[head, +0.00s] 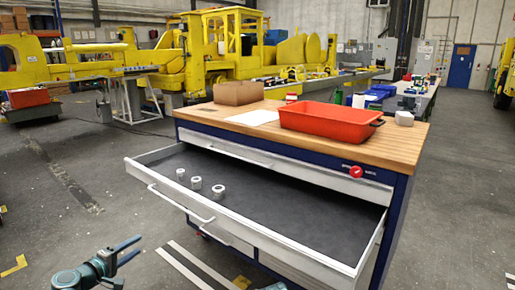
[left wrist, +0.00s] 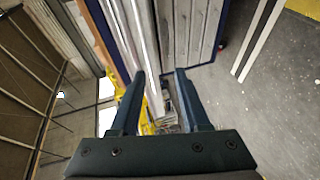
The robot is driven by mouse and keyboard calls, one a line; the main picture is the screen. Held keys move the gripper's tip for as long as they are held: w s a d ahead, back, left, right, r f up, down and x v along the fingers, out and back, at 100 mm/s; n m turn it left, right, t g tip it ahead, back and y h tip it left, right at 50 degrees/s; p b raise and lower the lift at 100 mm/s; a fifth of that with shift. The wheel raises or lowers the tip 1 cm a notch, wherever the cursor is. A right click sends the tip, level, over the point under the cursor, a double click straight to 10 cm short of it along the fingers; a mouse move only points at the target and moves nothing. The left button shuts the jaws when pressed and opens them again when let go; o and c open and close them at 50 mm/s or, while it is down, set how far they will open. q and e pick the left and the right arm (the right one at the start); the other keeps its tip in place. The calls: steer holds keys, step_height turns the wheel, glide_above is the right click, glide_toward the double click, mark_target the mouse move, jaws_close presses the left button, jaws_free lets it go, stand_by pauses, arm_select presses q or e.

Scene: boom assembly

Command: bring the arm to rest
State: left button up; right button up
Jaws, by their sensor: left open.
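My left gripper (head: 137,247) is at the bottom left of the head view, in front of the workbench and left of its open drawer (head: 165,195). Its two fingers are apart with nothing between them. In the left wrist view the fingers (left wrist: 160,75) also stand apart and empty, with the drawer fronts beyond them. The gripper touches nothing that I can see.
The wide drawer juts out from the workbench (head: 410,145) and holds three small round metal parts (head: 196,183). An orange tray (head: 325,120) and an open cardboard box (head: 238,92) stand on the wooden top. The floor left of the drawer is clear.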

arm_select(q)
steer(key=s+d+f+m+g+h, duration=0.1)
steer(key=s+d+f+m+g, duration=0.2)
steer(key=d, duration=0.6)
steer(key=s+d+f+m+g, duration=0.2)
steer(key=d+f+m+g, duration=0.25)
steer(key=d, duration=0.35)
steer(key=s+d+f+m+g+h, duration=0.15)
steer(key=d+f, duration=0.25)
steer(key=d, duration=0.5)
steer(key=s+d+f+m+g+y, duration=0.3)
steer(key=s+m+y, duration=0.1)
steer(key=s, duration=0.3)
steer(key=s+d+f+m+g+y, duration=0.2)
steer(key=s+d+m+g+y, duration=0.15)
steer(key=s, duration=0.45)
step_height(320, 180, up, 27)
steer(key=y+p, duration=0.1)
steer(key=p, duration=2.6)
steer(key=shift+t, duration=0.35)
steer(key=shift+m, duration=0.25)
